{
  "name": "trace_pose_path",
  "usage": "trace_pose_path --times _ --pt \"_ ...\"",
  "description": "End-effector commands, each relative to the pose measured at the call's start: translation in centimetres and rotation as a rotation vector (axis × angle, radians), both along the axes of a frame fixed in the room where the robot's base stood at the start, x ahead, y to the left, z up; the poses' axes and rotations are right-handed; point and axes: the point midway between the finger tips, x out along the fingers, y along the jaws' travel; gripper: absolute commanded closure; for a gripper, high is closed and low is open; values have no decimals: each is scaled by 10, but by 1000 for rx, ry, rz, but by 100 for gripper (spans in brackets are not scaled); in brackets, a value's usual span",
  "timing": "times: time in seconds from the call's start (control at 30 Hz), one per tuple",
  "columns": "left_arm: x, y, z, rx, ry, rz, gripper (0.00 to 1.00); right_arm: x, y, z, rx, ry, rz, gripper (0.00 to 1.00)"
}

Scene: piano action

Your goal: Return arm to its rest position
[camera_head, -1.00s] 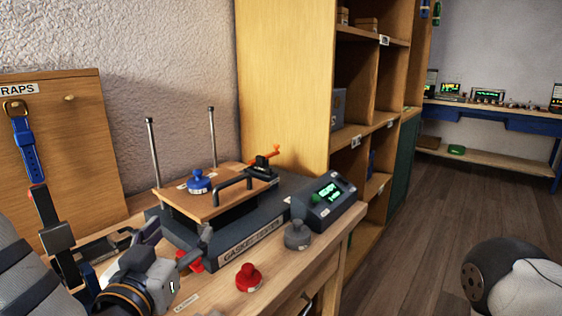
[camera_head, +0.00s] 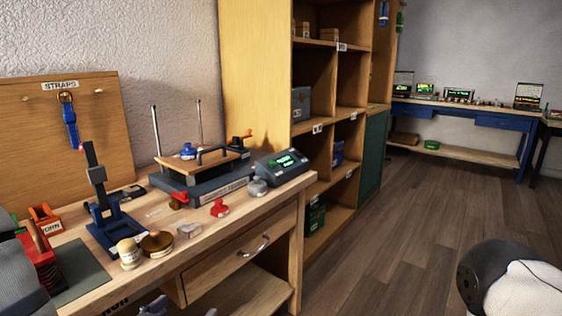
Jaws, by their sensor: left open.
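My left arm (camera_head: 22,276) comes in at the lower left corner of the head view. My left gripper (camera_head: 182,309) shows only as finger tips at the bottom edge, in front of the workbench (camera_head: 222,240) and below its top. It is open, and I see nothing between the tips. Most of the gripper is cut off by the frame. A rounded black and white part of my right arm (camera_head: 512,280) shows at the lower right; the right gripper is out of view.
The bench holds a gasket tester (camera_head: 205,188), a display box (camera_head: 282,166), a red knob (camera_head: 219,208), a blue stand (camera_head: 110,225), jars (camera_head: 130,253) and a red tool (camera_head: 38,258). A strap board (camera_head: 70,120) and shelf (camera_head: 255,70) stand behind. Floor (camera_head: 400,230) is clear at right.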

Motion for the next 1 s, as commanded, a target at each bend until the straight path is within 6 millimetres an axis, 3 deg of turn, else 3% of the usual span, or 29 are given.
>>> trace_pose_path --times 0.03,0.1,0.17,0.3,0.4,0.5,0.6,0.67,1.0 --pt "-21 0 -35 3 115 -11 31 1 0 -1 1 -3 1 100" --pt "-56 1 -81 3 289 -20 31 2 1 -1 1 -4 2 100" --pt "-93 5 -118 5 443 -21 31 1 1 -1 1 -3 2 100" --pt "-195 20 -184 26 815 9 31 0 0 0 1 0 1 100" --pt "-265 35 -209 52 1045 48 31 0 0 0 1 -1 1 100" --pt "-317 47 -217 80 1211 89 31 1 0 0 1 -1 1 100" --pt "-345 55 -218 98 1301 114 31 1 0 0 1 -1 1 100" --pt "-352 57 -218 102 1322 121 31 1 0 0 1 -1 1 100" --pt "-353 57 -218 102 1326 124 31 1 0 0 1 -1 1 100"
